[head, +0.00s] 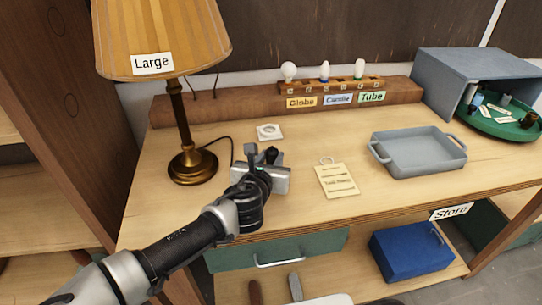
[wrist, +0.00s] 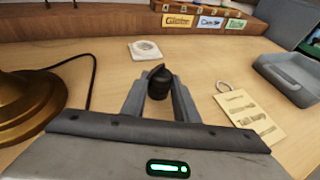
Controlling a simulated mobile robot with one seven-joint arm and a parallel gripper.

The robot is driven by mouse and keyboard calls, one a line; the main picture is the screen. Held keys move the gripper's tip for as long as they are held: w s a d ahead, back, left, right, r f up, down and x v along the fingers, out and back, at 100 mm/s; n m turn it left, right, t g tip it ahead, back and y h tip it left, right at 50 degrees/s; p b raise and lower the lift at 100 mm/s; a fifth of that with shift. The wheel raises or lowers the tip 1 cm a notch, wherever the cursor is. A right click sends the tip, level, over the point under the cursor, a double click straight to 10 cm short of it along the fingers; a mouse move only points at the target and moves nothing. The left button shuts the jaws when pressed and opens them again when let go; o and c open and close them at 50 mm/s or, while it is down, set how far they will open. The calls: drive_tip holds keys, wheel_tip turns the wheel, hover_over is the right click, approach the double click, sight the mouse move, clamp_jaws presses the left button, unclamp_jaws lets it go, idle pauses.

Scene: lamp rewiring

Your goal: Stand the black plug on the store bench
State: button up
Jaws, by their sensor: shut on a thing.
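My gripper (head: 262,160) is above the front left of the wooden store bench (head: 300,150), right of the lamp base. In the wrist view my gripper (wrist: 159,96) is shut on the black plug (wrist: 159,82), a short dark piece between the two grey fingers. The plug also shows as a small dark shape in the head view (head: 271,154). It looks roughly upright. I cannot tell whether its lower end touches the bench top, as the gripper hides it.
The large lamp (head: 180,120) stands left, its cord trailing on the bench. A white square plate (head: 269,132) lies behind the gripper, and a tagged card (head: 338,180) lies right. A grey tray (head: 418,153) and bulb rack (head: 330,88) stand farther off. Bare wood lies between them.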

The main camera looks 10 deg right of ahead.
drive_tip(key=shift+f, duration=0.6)
drive_tip(key=shift+f+b, duration=0.35)
drive_tip(key=shift+b, duration=0.05)
drive_tip(key=o, duration=1.1)
drive_tip(key=shift+o, duration=0.2)
